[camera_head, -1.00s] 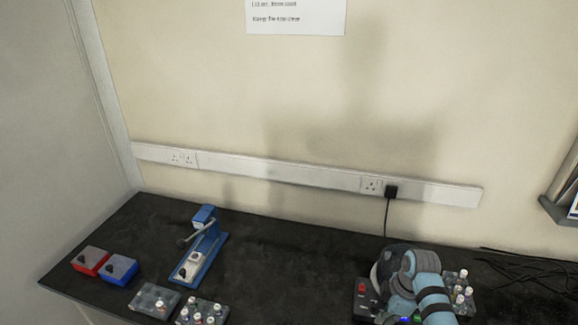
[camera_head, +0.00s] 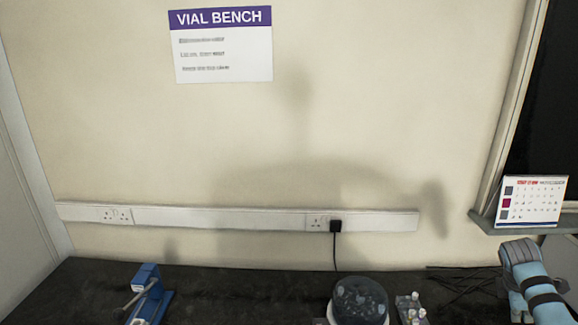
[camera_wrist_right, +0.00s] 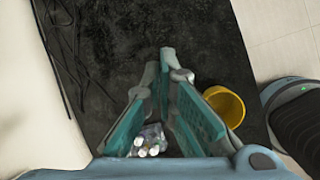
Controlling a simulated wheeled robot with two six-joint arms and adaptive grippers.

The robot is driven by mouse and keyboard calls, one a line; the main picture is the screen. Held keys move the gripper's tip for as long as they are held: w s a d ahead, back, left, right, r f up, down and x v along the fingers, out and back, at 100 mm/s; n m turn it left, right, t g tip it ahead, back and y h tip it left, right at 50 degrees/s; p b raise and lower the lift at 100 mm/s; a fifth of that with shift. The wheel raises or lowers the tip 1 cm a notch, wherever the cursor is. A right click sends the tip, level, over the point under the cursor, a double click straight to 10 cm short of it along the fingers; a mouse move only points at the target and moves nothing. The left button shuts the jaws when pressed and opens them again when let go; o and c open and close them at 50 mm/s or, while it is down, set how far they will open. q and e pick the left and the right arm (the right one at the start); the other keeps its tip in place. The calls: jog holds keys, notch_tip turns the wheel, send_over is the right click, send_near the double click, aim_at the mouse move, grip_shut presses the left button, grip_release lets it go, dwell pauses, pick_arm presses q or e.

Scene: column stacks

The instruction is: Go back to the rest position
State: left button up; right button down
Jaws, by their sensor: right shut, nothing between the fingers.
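My right arm with its blue and grey links shows at the right edge of the head view, above the right end of the dark bench (camera_head: 235,290). In the right wrist view my right gripper (camera_wrist_right: 167,62) points over the dark bench top, with its teal-padded fingers together at the tips and nothing between them. The fingers hide part of the bench below. My left gripper is in neither view.
A blue lever press (camera_head: 150,295) stands at the left. A round dark-lidded device (camera_head: 360,298) and a rack of white-capped vials (camera_head: 410,309) stand right of centre. Black cables (camera_head: 462,282) lie at the back. A yellow cup (camera_wrist_right: 226,104) shows in the wrist view.

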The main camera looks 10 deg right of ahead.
jog(key=s+d+r+h, duration=0.1)
jog(key=s+d+r, duration=0.2)
jog(key=d+r, duration=0.15)
jog(key=s+d+f+m+h, duration=0.3)
jog(key=s+d+f+m, duration=0.35)
jog(key=f, duration=0.65)
jog(key=s+d+f+t, duration=0.2)
jog(key=s+f, duration=0.2)
jog(key=s, duration=0.4)
jog(key=s+d+f+t, duration=0.1)
jog(key=s+d+f, duration=0.15)
jog(key=s, duration=0.45)
jog(key=s+a+f+m+g+y, duration=0.1)
jog(key=s+a+f+y, duration=0.15)
jog(key=a+f, duration=0.9)
jog(key=s+a+f+m+y, duration=0.1)
jog(key=s+a+f+y, duration=0.15)
jog(key=a+f, duration=0.9)
jog(key=s+a+f+y+b, duration=0.1)
jog(key=a+f, duration=0.2)
jog(key=a, duration=0.7)
jog(key=s+a+f+m+y+b, duration=0.1)
jog(key=a+f, duration=0.3)
jog(key=a, duration=0.6)
jog(key=s+a+f+y+b, duration=0.1)
jog(key=a+f+b, duration=0.2)
jog(key=a, duration=0.7)
jog(key=shift+f+y, duration=0.25)
jog(key=shift+y, duration=0.05)
